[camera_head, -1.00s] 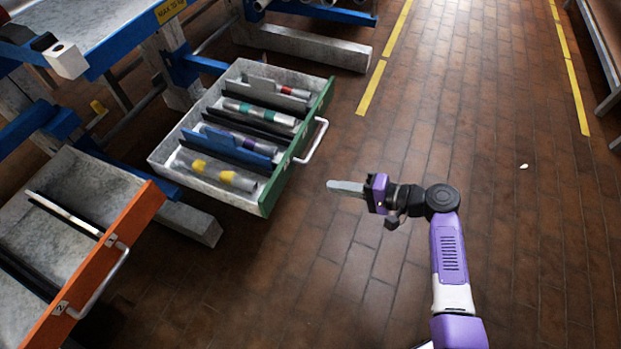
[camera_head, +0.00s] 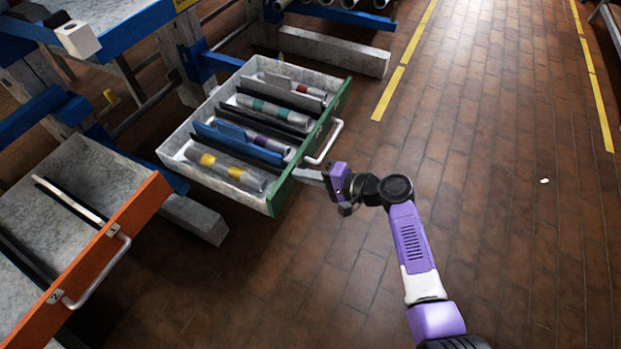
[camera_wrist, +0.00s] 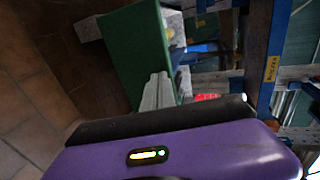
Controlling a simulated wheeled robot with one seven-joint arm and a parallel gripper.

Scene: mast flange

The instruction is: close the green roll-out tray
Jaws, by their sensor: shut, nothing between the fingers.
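The green roll-out tray (camera_head: 281,195) is pulled out from the blue rack, its green front facing right with a silver bar handle (camera_head: 325,144). It holds several grey tubes with coloured bands, set between dividers. My gripper (camera_head: 300,175) is shut and empty, its fingertips at the near part of the green front, below the handle. Whether they touch the front I cannot tell. In the wrist view, the shut fingers (camera_wrist: 158,92) point at the green front (camera_wrist: 138,50). The handle does not show clearly there.
An orange-fronted tray (camera_head: 95,262) stands pulled out at lower left, with its own handle. Grey beam feet (camera_head: 335,50) of the rack stick out over the floor. The brick floor to the right is open, with yellow lines (camera_head: 389,93).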

